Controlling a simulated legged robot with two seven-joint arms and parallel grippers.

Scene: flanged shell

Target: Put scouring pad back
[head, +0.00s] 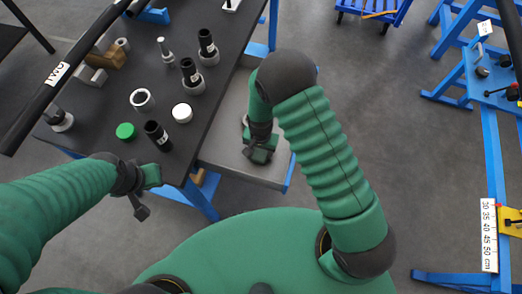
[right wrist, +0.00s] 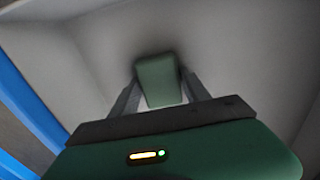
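A green block that looks like the scouring pad (right wrist: 158,82) sits between the two dark fingers of my right gripper (right wrist: 160,92) in the right wrist view. The fingers touch its sides, so the gripper appears shut on it. In the head view my right gripper (head: 260,152) points down over a grey tray-like surface (head: 222,160) beside the dark table; the pad cannot be made out there. My left gripper (head: 140,200) hangs at the table's front edge. Its fingers are too small and angled to tell whether they are open.
The dark table (head: 105,85) holds black-capped cylinders (head: 157,135), a white ring (head: 142,99), a white disc (head: 182,113), a green disc (head: 125,131) and a brown block (head: 106,57). A blue frame (head: 491,180) with a ruler stands right. Floor between is clear.

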